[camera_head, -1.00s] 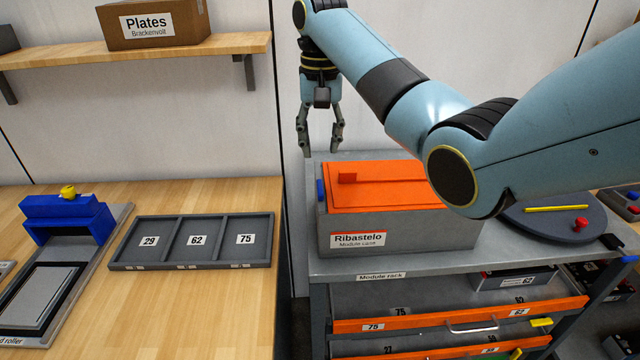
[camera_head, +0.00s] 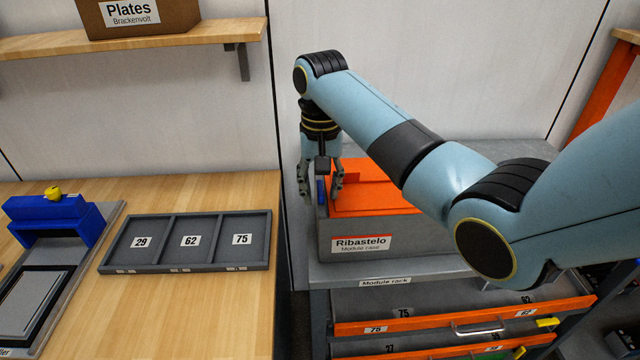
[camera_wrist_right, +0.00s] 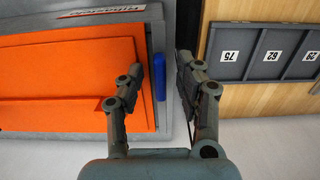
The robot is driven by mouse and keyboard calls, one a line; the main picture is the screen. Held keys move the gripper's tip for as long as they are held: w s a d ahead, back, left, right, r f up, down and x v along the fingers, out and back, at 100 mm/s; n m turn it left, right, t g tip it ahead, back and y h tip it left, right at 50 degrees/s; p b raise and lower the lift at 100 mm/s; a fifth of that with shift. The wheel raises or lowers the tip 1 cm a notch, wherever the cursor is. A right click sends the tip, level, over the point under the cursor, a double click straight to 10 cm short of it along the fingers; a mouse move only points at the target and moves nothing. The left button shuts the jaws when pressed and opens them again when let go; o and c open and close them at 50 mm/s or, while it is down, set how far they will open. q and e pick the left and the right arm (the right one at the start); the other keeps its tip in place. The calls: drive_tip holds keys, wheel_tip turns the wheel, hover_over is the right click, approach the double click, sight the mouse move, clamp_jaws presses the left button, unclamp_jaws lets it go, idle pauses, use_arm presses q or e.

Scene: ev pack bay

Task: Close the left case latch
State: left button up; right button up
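The grey module case (camera_head: 410,238), labelled Ribastelo, stands on the module rack with its orange lid (camera_head: 390,199) on top. The small blue left latch (camera_head: 321,190) is on the case's left side, near the lid's edge. I cannot tell if it is up or down. My right gripper (camera_head: 320,197) is open and points down over the case's left edge. In the right wrist view, the blue latch (camera_wrist_right: 159,77) shows between the two spread fingers, nearer the finger on the lid side. No grip on it shows. My left gripper is not in view.
A wooden bench with a grey three-part tray (camera_head: 185,268) and a blue roller device (camera_head: 55,225) is at left, across a narrow gap. Below the case, an open drawer (camera_head: 400,328) sticks out. A shelf (camera_head: 150,46) with a Plates box is above left.

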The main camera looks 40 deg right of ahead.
drive_tip(key=c, duration=0.3)
clamp_jaws()
drive_tip(key=shift+m, duration=1.4)
drive_tip(key=m, duration=0.6)
drive_tip(key=shift+s+d, duration=0.2)
drive_tip(key=m, duration=0.4)
drive_tip(key=shift+s+m, duration=0.2)
drive_tip(key=shift+m, duration=0.2)
drive_tip(key=shift+s+a+m, duration=0.1)
drive_tip(key=shift+m, duration=2.2)
